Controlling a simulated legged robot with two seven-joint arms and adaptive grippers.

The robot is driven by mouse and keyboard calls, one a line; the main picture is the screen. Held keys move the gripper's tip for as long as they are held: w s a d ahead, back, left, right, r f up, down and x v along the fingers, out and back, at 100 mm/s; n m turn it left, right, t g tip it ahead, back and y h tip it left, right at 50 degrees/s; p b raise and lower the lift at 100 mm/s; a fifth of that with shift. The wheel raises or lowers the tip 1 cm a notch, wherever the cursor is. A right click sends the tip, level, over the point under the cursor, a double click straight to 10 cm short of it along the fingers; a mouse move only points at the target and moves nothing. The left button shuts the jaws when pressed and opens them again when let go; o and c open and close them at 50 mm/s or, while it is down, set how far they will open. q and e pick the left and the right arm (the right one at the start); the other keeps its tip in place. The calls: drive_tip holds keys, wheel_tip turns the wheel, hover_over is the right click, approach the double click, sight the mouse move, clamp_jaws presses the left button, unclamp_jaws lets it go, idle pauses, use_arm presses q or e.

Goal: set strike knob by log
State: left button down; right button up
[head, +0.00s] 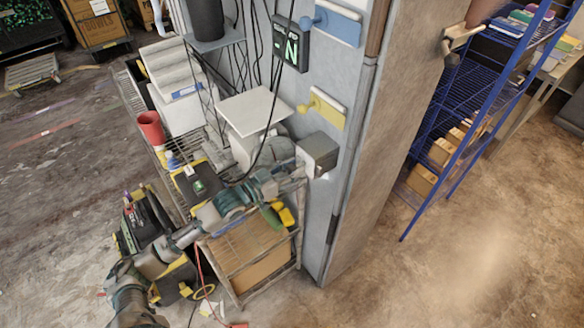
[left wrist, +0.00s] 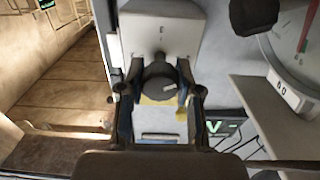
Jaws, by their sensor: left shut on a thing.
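A grey box (head: 318,152) is mounted on the wall panel near the middle of the head view. My left gripper (head: 298,172) reaches up to the box from the lower left. In the left wrist view its two fingers (left wrist: 160,100) stand on either side of the knob, shut on it. The knob is hidden in the head view. No log can be made out for certain. My right gripper is not in view.
A yellow plate with a knob (head: 327,108) and a blue plate with a knob (head: 338,24) are higher on the panel. A lit display (head: 291,45) hangs beside them. Floor at lower right is clear.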

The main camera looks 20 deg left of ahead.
use_arm(q)
drive_tip(key=m, duration=0.2)
drive_tip(key=f+m+p, duration=0.1)
drive_tip(key=m, duration=0.2)
drive_tip(key=shift+s+m, duration=0.1)
drive_tip(key=shift+m, duration=0.3)
idle(0.4)
drive_tip(key=c, duration=0.8)
unclamp_jaws()
drive_tip(key=shift+o, duration=0.2)
drive_tip(key=shift+w+r, duration=0.1)
drive_tip(key=shift+w, duration=0.15)
drive_tip(key=shift+r, duration=0.1)
drive_tip(key=shift+s+a, duration=0.1)
drive_tip(key=shift+s, duration=0.1)
drive_tip(key=v, duration=1.1)
drive_tip(key=shift+s+a, duration=0.15)
drive_tip(key=shift+a, duration=0.15)
